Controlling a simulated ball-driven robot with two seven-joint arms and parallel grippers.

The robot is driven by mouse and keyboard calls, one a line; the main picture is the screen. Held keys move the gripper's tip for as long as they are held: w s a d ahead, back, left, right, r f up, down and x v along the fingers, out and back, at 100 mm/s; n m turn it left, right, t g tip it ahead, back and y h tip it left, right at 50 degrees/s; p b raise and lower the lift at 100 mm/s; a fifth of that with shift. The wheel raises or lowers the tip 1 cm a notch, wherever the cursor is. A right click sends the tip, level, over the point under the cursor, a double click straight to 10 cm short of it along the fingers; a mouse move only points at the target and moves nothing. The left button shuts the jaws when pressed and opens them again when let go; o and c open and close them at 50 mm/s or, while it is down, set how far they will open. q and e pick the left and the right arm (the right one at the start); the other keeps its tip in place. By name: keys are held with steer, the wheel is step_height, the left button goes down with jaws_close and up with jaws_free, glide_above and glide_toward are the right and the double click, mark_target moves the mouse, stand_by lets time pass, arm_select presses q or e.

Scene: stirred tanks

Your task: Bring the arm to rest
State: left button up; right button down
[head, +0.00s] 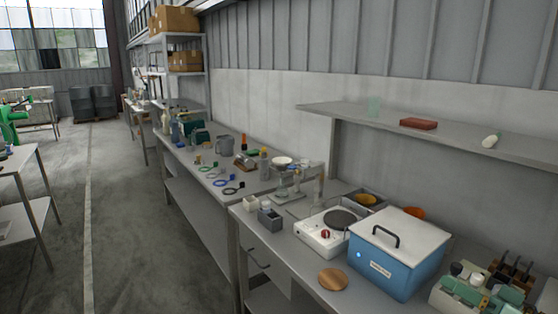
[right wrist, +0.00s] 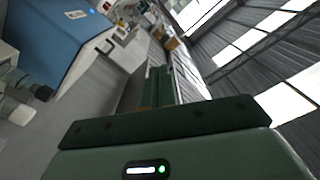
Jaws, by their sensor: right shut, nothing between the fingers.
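My right gripper (right wrist: 157,75) shows in the right wrist view, with a dark bar across a green housing and narrow green fingers beyond it. The fingers are together with nothing seen between them. The gripper is apart from the blue bath (right wrist: 52,32), which lies at the upper left of that view. In the head view the bath (head: 393,268) stands on the near bench with a pale lid and a black handle. I cannot make out my right gripper clearly there. My left gripper is in neither view.
The near bench holds a white hotplate (head: 322,240), a round wooden disc (head: 333,279) and pale green and black equipment at the right corner. The floor aisle (head: 130,230) at left is clear.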

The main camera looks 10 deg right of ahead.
steer(key=s+d+f+n+t+h, duration=0.1)
steer(key=s+d+f+n+h, duration=0.2)
steer(key=n+h, duration=0.95)
steer(key=s+d+f+n+t+h, duration=0.1)
steer(key=s+d+n+h, duration=0.35)
steer(key=n, duration=1.55)
steer(key=s+a+f+m+g+y, duration=0.1)
steer(key=s+a+f+m+g, duration=0.3)
steer(key=m, duration=0.4)
steer(key=s+a+f+m+g+y, duration=0.2)
steer(key=a+f+m+g, duration=0.2)
steer(key=a+f+m, duration=0.35)
steer(key=s+a+f+m+g+y, duration=0.1)
steer(key=s+a+f+m+g, duration=0.3)
steer(key=m, duration=0.5)
steer(key=s+a+f+g+y, duration=0.1)
steer(key=a+f, duration=0.1)
steer(key=f, duration=0.8)
steer(key=s+a+f+g+y, duration=0.1)
steer(key=a+f+y, duration=0.1)
steer(key=f, duration=0.8)
steer(key=s+f+m+g+y, duration=0.1)
steer(key=s+f+m+g, duration=0.2)
steer(key=s+f, duration=1.7)
steer(key=shift+s+a+y, duration=0.4)
steer(key=shift+s, duration=0.75)
